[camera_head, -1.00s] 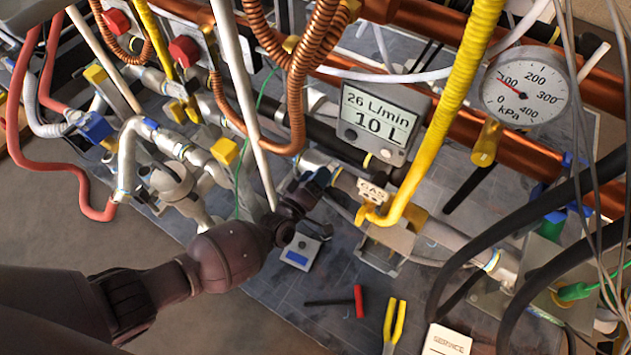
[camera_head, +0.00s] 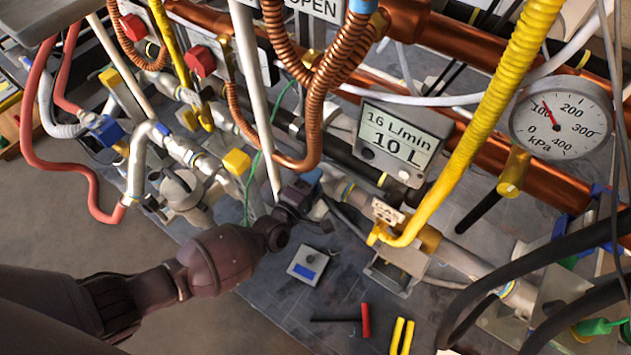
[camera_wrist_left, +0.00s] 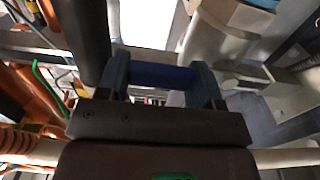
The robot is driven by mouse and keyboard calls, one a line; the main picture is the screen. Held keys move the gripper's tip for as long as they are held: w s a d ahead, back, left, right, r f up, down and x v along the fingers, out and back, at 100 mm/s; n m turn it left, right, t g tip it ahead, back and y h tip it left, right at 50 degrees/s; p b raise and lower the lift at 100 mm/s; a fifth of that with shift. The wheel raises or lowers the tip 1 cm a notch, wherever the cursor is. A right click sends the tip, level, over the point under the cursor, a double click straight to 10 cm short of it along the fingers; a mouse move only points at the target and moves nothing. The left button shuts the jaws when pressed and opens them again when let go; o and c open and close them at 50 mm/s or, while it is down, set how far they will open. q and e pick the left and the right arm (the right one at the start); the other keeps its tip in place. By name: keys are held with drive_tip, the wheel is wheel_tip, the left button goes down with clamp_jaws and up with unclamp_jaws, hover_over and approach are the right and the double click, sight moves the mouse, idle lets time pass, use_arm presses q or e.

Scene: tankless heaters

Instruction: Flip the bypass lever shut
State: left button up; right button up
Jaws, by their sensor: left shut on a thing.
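The lever is a blue handle (camera_wrist_left: 162,75), seen in the left wrist view between the two fingers of my left gripper (camera_wrist_left: 162,84). In the head view my left gripper (camera_head: 298,194) is at the middle, against the pipe run left of the yellow gas hose. It is shut on the blue handle, of which only a small blue part (camera_head: 313,176) shows there. The gripper and wrist hide most of the lever and its valve body. My right gripper is not in view.
A flow meter (camera_head: 396,137) reads 16 L/min and 10 L. A pressure gauge (camera_head: 561,118) stands at the right. A pale rod (camera_head: 258,100), copper coils (camera_head: 325,75) and the yellow hose (camera_head: 500,95) crowd the gripper. A small grey box (camera_head: 309,264) and red-headed hammer (camera_head: 365,320) lie below.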

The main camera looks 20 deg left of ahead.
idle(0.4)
use_arm(q)
drive_tip(key=o, duration=1.3)
drive_tip(key=shift+p+v, duration=1.15)
drive_tip(key=shift+v, duration=4.25)
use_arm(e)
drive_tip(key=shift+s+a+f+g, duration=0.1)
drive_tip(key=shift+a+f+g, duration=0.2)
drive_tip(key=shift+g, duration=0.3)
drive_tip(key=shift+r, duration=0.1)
